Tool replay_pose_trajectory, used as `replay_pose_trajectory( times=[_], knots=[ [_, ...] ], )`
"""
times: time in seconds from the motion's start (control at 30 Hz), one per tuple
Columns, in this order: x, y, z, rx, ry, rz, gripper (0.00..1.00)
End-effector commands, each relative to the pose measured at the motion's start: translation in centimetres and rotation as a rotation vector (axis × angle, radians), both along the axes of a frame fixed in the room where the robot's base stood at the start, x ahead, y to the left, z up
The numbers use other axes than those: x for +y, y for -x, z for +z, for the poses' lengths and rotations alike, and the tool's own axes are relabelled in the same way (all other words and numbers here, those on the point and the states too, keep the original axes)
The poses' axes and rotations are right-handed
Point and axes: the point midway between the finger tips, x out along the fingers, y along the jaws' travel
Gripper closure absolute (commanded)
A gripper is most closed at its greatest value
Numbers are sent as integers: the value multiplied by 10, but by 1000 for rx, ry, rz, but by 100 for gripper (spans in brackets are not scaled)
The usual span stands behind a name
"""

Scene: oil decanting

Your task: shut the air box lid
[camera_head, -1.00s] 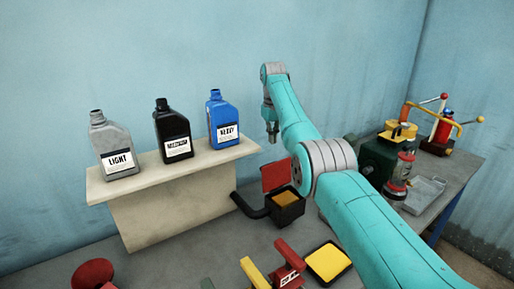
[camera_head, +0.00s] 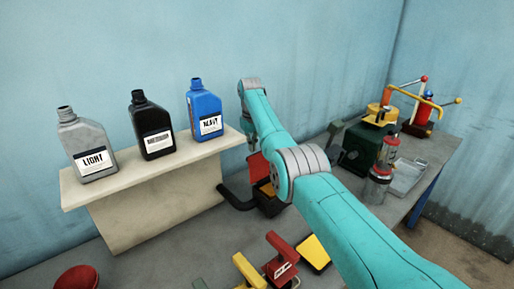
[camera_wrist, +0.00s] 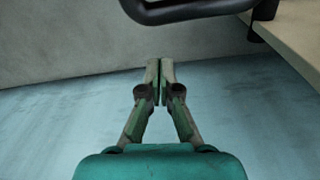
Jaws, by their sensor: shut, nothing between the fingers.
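The air box (camera_head: 271,207) is a small black box with an orange-yellow inside, standing on the bench behind my arm in the head view. Its red lid (camera_head: 259,168) stands raised at the back, so the box is open. My forearm hides part of the box's right side. My gripper (camera_head: 252,146) is just above the lid's top edge in the head view; I cannot tell whether it touches. In the wrist view my gripper (camera_wrist: 160,62) has its fingertips together with nothing between them. The box and lid do not show clearly there.
A black pipe (camera_head: 236,200) extends left from the box. A pale shelf (camera_head: 150,180) with grey (camera_head: 88,148), black (camera_head: 152,130) and blue (camera_head: 205,112) bottles stands to the left. Red and yellow items (camera_head: 282,258) lie in front. A green machine (camera_head: 360,150) stands to the right.

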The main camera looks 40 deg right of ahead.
Motion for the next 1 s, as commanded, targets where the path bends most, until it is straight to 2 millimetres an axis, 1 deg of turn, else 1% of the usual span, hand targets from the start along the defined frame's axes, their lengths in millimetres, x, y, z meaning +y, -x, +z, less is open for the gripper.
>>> replay_pose_trajectory(
  times=[0.7,1.0],
  knots=[
    [4,35,12,0,0,0,100],
    [5,38,13,0,0,0,100]
  ],
)
